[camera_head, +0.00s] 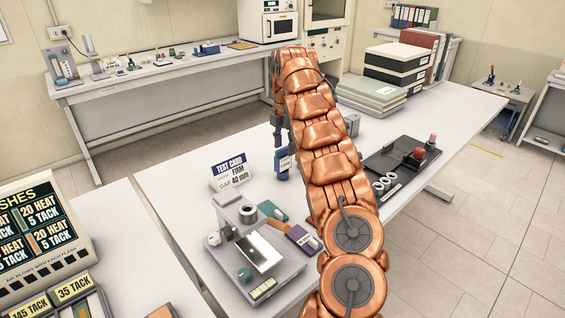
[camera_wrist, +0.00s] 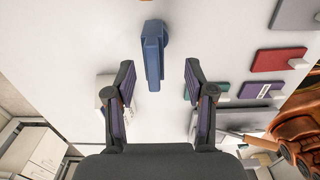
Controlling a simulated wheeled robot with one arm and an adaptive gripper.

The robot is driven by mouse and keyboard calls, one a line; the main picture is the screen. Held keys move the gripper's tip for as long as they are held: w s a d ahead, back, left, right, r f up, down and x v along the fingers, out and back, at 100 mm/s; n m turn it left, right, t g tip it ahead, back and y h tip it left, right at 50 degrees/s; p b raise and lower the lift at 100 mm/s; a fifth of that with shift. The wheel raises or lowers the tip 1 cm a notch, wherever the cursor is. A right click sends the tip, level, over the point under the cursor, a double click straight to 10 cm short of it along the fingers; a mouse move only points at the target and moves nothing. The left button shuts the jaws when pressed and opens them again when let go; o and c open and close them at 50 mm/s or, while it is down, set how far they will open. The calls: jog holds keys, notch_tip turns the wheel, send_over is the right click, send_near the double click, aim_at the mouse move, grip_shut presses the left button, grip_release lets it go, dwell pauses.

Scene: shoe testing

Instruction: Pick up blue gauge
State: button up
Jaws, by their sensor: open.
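The blue gauge (camera_head: 282,166) stands on the white table, right of the test card, and is partly hidden by my arm. In the wrist view the blue gauge (camera_wrist: 153,58) shows as a blue block with a rounded part at its upper end. My gripper (camera_wrist: 159,68) is open and empty. Its two dark fingers are spread either side of the gauge's near end in the picture, with clear gaps. Most of the gauge is beyond the fingertips. In the head view my gripper (camera_head: 279,134) is just above the gauge, largely hidden by the arm.
The test card (camera_head: 230,171) stands to the left of the gauge. A grey board (camera_head: 287,271) with small blocks is nearer the front. A black tray (camera_head: 397,166) and stacked binders (camera_head: 398,64) are to the right. Bare table lies around the gauge.

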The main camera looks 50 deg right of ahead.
aim_at(283, 155)
jog(key=shift+w+f+p, duration=0.2)
jog(key=shift+f+p, duration=0.55)
jog(key=shift+f, duration=1.05)
jog(key=shift+w+f+p, duration=0.2)
jog(key=shift+f+p, duration=0.55)
jog(key=shift+f, duration=1.05)
grip_shut()
